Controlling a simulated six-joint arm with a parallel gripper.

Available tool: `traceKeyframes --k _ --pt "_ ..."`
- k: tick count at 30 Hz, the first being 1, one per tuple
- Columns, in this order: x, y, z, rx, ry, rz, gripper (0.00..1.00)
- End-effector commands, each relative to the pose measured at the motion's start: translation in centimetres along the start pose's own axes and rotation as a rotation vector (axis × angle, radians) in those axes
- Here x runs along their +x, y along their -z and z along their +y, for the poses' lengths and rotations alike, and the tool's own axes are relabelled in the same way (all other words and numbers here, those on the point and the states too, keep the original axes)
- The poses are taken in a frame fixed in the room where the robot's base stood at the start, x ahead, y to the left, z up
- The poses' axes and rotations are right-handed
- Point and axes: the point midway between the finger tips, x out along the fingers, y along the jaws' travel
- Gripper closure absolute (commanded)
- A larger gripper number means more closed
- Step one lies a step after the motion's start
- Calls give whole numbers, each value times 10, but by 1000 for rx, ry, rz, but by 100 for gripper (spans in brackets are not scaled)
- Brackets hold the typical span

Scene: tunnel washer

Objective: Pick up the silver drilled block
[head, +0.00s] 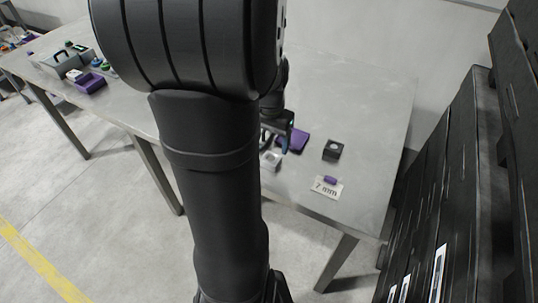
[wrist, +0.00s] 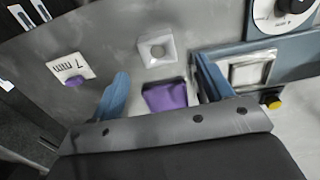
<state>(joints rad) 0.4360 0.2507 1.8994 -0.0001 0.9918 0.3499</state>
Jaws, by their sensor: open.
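The silver drilled block (wrist: 156,50) is a pale square block with a round dark hole in its top. In the wrist view it sits on the grey table, beyond my fingertips and roughly centred between them. In the head view the silver block (head: 271,161) shows just right of my arm, partly hidden. My gripper (wrist: 161,68) has two blue fingers spread apart with nothing held between them. In the head view my gripper (head: 284,140) is partly hidden by my arm, close to the block.
A purple tray (wrist: 165,96) lies on the near side of the block in the wrist view. A blue-grey fixture with a silver frame (wrist: 248,73) is at right. A card (head: 326,188) with a purple piece and a dark block (head: 332,150) stand to the right in the head view.

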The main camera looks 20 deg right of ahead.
Motion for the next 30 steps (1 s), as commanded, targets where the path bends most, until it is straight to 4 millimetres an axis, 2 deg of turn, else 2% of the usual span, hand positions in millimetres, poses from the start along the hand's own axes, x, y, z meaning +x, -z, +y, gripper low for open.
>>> traceKeyframes --k 5,15,24,26,30 --pt "11 0 1 0 0 -1 27" --pt "55 1 4 0 -1 -1 27" --pt "60 1 4 0 -1 2 27" --pt "60 1 4 0 -1 2 37" --pt "60 1 4 0 -1 1 65"
